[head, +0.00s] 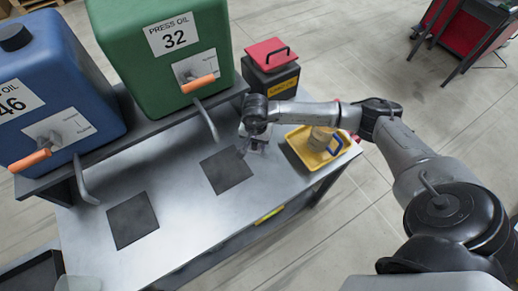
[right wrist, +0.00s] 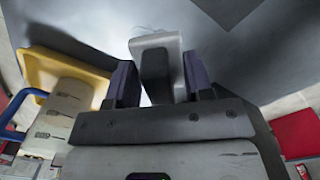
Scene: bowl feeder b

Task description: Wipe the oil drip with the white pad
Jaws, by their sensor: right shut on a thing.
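My right gripper (head: 246,146) reaches in from the right over the metal bench (head: 180,185), beside the right dark square mat (head: 226,170). In the right wrist view its two fingers (right wrist: 158,82) are shut on a pale grey-white piece with a dark block at its front, seemingly the white pad (right wrist: 168,42). In the head view the pad is mostly hidden by the gripper and wrist. I cannot make out the oil drip for certain in either view. My left gripper is not in view.
A green tank (head: 160,55) and a blue tank (head: 55,95) with orange-handled taps stand on a raised shelf behind. A yellow tray (head: 300,153) holding a tan item lies right of the gripper. A red-lidded bin (head: 270,60) stands beyond.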

